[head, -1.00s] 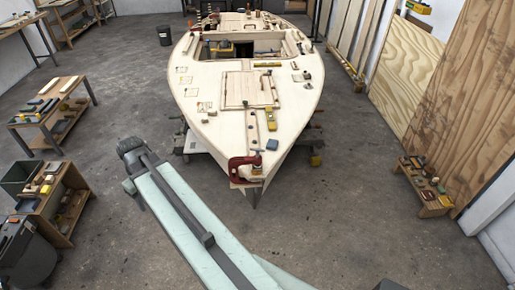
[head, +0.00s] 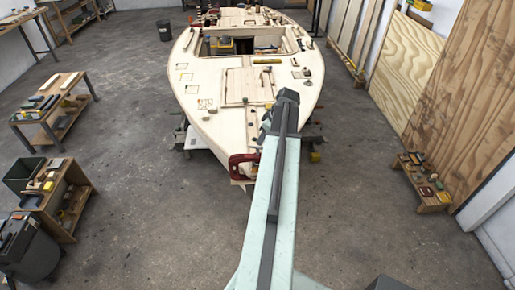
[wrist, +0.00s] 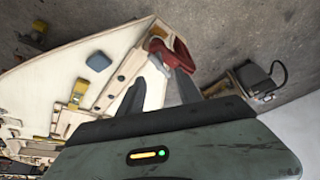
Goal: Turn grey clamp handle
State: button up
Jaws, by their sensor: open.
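A red clamp (head: 240,161) sits on the pointed tip of the plywood hull (head: 213,128). Part of the clamp is hidden behind my arm in the head view. It also shows in the wrist view (wrist: 178,54), just beyond my fingertips. I cannot make out its grey handle clearly in either view. My gripper (wrist: 160,76) is open, its two dark fingers apart and pointing toward the clamp and hull tip. I see nothing held between them. Whether a finger touches the clamp cannot be told.
A blue block (wrist: 98,61) and a yellow tool (wrist: 78,93) lie on the deck near the clamp. Low benches stand left (head: 68,205) and right (head: 424,183). A dark bin (head: 30,250) stands at lower left. The floor around the hull tip is mostly clear.

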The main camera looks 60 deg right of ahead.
aim_at(258, 147)
jog(key=b+x, duration=0.5)
jog(key=x, duration=0.2)
jog(key=shift+f+b, duration=0.1)
jog(key=shift+b, duration=0.3)
